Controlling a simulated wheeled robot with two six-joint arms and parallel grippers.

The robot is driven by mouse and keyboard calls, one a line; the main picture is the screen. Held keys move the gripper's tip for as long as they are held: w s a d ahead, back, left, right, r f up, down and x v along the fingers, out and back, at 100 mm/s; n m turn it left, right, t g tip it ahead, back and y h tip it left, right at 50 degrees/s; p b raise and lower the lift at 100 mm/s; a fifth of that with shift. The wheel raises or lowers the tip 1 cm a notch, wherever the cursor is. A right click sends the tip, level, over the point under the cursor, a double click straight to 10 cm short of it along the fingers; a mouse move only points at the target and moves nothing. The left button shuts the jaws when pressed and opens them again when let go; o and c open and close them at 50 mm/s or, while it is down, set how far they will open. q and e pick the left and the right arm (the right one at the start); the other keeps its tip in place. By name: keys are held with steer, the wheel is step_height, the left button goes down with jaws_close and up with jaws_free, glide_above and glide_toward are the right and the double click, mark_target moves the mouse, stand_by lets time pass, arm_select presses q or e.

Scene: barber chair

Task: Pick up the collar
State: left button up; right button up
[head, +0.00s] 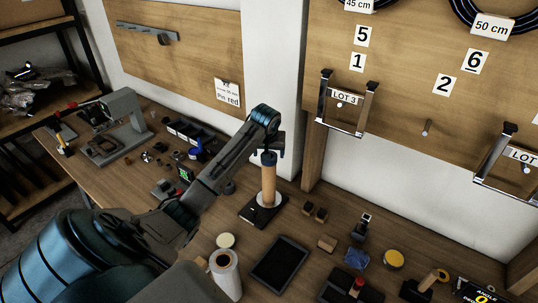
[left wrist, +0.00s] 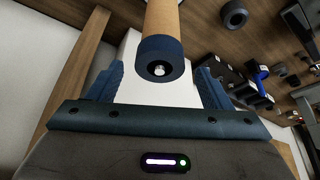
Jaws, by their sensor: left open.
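A wooden post (head: 268,184) stands upright on a dark base with a pale disc on the worktable. A dark blue collar-like sleeve (head: 268,158) is around its top end. In the left wrist view the same sleeve (left wrist: 160,62) shows end-on, with a bright pin in its middle, on the wooden post (left wrist: 161,18). My left gripper (head: 267,146) is over the top of the post. In the left wrist view my left gripper (left wrist: 158,88) is open, its blue fingers apart on either side of the sleeve, with gaps visible. My right gripper is out of view.
A dark tablet-like tray (head: 279,262) and a white roll (head: 225,272) lie in front of the post. Small blocks (head: 314,212) and a yellow-topped tin (head: 393,258) are to the right. A grey machine (head: 115,125) stands at the back left. A pegboard wall rises behind.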

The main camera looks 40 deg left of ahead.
arm_select(q)
steer(key=shift+p+x, duration=0.3)
steer(key=shift+x, duration=1.05)
steer(key=c, duration=0.9)
steer(key=shift+c, duration=0.9)
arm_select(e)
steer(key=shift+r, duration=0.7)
arm_select(q)
steer(key=shift+r, duration=0.2)
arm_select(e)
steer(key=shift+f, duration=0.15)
